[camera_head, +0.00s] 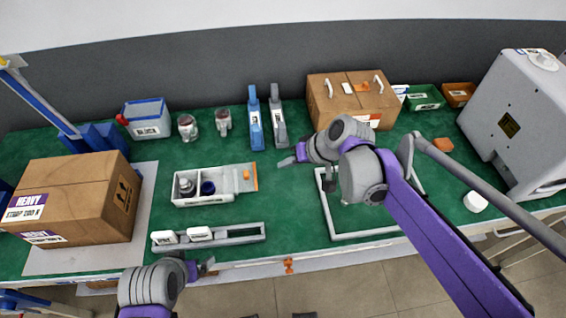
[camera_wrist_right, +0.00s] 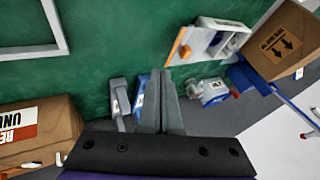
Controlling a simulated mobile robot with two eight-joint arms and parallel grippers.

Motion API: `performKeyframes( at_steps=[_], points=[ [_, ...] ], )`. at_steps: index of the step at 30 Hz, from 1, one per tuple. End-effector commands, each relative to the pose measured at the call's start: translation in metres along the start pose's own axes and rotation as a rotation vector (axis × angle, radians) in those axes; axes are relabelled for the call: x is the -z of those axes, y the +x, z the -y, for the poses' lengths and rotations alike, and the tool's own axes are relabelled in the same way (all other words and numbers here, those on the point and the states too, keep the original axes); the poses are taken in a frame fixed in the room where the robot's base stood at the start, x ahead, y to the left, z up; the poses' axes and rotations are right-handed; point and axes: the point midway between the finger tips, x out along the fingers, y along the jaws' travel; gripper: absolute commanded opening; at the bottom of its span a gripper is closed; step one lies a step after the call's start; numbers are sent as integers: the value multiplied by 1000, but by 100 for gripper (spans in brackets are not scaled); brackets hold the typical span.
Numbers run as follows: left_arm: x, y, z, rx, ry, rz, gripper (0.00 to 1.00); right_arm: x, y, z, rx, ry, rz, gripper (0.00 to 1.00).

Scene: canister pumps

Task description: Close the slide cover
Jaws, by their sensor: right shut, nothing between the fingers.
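A white tray (camera_head: 205,199) stands on the green bench left of centre, with a grey canister (camera_head: 186,187) and a dark blue one (camera_head: 208,187) in its open left part. The pale slide cover (camera_head: 233,181) lies over the right part, with an orange handle (camera_head: 249,180) at its right end. The handle also shows in the right wrist view (camera_wrist_right: 181,46). My right gripper (camera_head: 284,161) is shut and empty, to the right of the handle and apart from it. My left gripper (camera_head: 207,267) is at the front edge, below the tray; its finger gap is unclear.
A rail with two white blocks (camera_head: 207,235) lies in front of the tray. Blue (camera_head: 255,118) and grey (camera_head: 277,116) tools stand behind. Cardboard boxes are at left (camera_head: 75,195) and back (camera_head: 350,97). A white frame (camera_head: 330,208) lies at right.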

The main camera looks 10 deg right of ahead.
Motion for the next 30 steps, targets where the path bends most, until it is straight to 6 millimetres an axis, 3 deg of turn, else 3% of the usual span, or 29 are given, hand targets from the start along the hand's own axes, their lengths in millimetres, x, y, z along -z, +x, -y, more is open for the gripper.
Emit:
performKeyframes(
  at_steps=[11,19,30],
  points=[
    [-6,8,0,0,0,3,100,-1,81,0,-1,-2,1,0],
    [-3,5,0,0,0,2,100,0,95,31,0,-2,1,0],
    [-3,5,0,0,0,2,100,0,97,35,-2,0,0,0]
  ],
)
